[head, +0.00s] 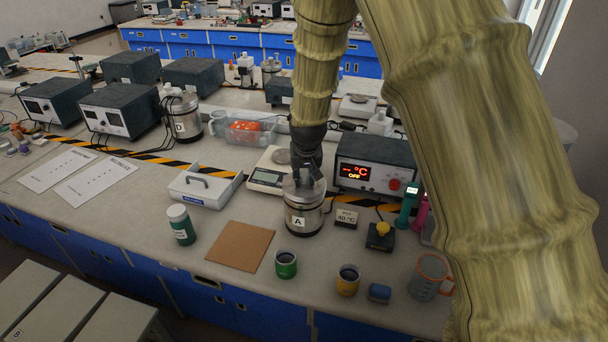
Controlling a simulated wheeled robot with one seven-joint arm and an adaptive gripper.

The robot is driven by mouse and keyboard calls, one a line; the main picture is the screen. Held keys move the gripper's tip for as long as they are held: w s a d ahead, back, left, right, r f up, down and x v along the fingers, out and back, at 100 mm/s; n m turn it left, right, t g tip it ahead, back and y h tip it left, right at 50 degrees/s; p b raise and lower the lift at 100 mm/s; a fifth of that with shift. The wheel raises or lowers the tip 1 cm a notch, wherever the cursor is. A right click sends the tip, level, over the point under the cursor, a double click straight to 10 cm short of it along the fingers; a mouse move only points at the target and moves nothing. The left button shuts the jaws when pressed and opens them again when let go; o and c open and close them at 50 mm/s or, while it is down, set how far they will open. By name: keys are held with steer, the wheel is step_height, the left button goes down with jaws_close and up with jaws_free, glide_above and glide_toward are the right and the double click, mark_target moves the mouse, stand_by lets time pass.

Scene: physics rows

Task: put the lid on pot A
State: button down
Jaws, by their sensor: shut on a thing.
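Pot A (306,217), a metal cylinder with a white "A" label, stands upright on the bench in front of the control box. My gripper (306,184) is directly above it, pointing down and shut on the lid. The grey lid (291,188) shows as a pale disc at the pot's top, partly hidden by my fingers. It looks level and lies over the mouth. I cannot tell whether it rests fully on the rim.
The control box (374,165) reading "OFF" stands behind right, with a scale (267,178) behind left. A cork mat (240,246), a green mug (286,265), a yellow mug (347,280) and a yellow-topped button (381,236) are nearby. Pot D (184,118) stands farther back.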

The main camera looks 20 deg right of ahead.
steer(key=shift+w+f, duration=0.1)
steer(key=shift+f, duration=0.2)
stand_by(0.4)
steer(key=c, duration=1.1)
jaws_free()
steer(key=shift+r+p, duration=2.7)
steer(key=shift+r, duration=1.35)
